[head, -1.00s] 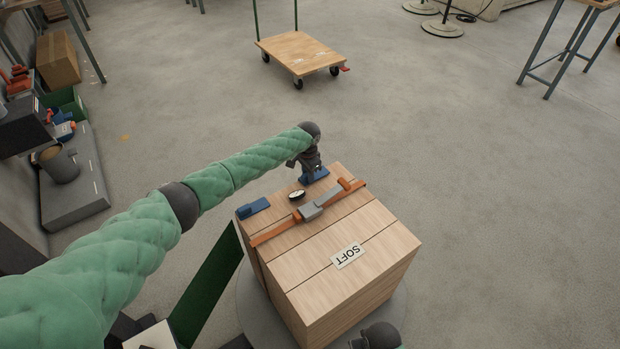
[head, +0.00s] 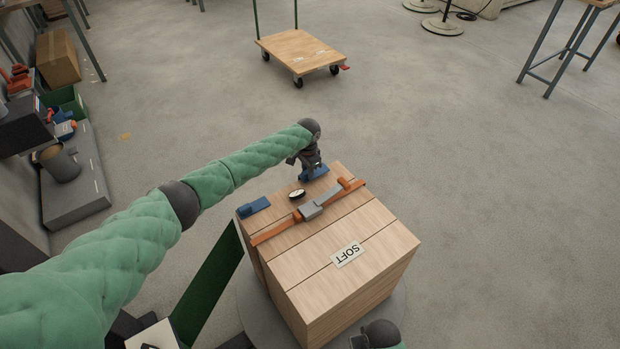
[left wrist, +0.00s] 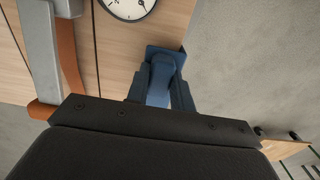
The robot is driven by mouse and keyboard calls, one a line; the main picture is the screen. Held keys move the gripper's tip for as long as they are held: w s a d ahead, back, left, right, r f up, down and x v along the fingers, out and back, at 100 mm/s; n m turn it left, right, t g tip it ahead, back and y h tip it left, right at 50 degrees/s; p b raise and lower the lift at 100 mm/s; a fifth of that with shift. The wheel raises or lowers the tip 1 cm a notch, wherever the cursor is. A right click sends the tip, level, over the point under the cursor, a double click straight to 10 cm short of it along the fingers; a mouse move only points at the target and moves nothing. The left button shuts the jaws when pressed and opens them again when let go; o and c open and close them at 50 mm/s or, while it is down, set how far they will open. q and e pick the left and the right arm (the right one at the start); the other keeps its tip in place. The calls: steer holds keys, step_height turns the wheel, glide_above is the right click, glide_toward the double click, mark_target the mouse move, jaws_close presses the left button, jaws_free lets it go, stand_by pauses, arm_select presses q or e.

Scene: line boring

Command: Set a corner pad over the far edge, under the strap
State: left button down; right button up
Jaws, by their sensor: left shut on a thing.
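A wooden crate (head: 345,285) carries an orange strap (head: 275,233) with a grey buckle (head: 311,210) across its top. The strap also shows in the left wrist view (left wrist: 70,62). My left gripper (head: 312,168) is shut on a blue corner pad (head: 318,174) at the crate's far edge, beside the strap and apart from it. In the left wrist view the pad (left wrist: 160,78) sits between the fingers, by the crate's edge. Whether it touches the crate is unclear. A second blue pad (head: 254,207) lies at the top's left edge. Part of my right arm shows at the bottom; its gripper is unseen.
A round dial (head: 297,194) lies on the crate top near the buckle. The crate, labelled SOFT (head: 347,255), stands on a round grey base (head: 247,300). A wooden cart (head: 300,52) stands further back, with clear floor between.

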arm_select(q)
steer(key=shift+r+p, duration=1.6)
steer(key=shift+r, duration=0.4)
